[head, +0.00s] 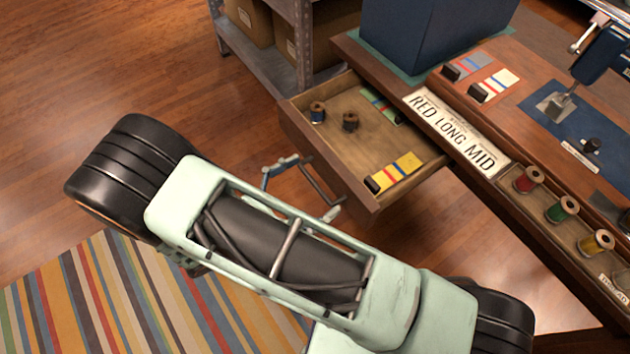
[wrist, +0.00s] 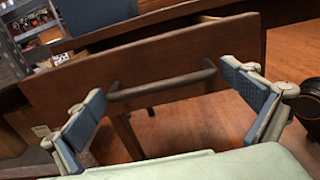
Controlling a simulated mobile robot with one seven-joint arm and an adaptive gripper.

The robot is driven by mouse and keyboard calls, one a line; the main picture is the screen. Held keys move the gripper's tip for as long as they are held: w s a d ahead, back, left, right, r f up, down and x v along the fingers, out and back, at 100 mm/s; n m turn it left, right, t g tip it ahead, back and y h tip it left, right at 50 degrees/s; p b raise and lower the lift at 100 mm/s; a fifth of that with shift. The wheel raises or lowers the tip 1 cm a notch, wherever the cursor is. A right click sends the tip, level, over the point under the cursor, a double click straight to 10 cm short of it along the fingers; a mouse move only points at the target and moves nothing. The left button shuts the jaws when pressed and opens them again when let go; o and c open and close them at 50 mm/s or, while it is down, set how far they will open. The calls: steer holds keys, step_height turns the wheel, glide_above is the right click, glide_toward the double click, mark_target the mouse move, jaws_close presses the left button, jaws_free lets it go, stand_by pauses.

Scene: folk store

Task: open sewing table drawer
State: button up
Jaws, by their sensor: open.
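The sewing table (head: 520,130) stands at the right in the head view. Its drawer (head: 345,185) is pulled well out, with the inside showing. The drawer front (wrist: 190,50) and its dark bar handle (wrist: 165,86) fill the middle of the wrist view. The handle also shows in the head view (head: 322,184). My gripper (wrist: 170,95) is open. Its blue-padded fingers stand apart, one near each end of the handle. I cannot tell whether the left finger touches the handle. In the head view my gripper is at the drawer front, partly hidden by my arm.
Two dark spools (head: 350,121) and yellow and green cards lie in the drawer. A sign (head: 455,130) reading RED LONG MID and several thread spools (head: 562,209) are on the table. A metal shelf (head: 300,50) with boxes stands behind. Wood floor (head: 100,70) is clear at left.

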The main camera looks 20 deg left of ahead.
steer(key=v, duration=1.2)
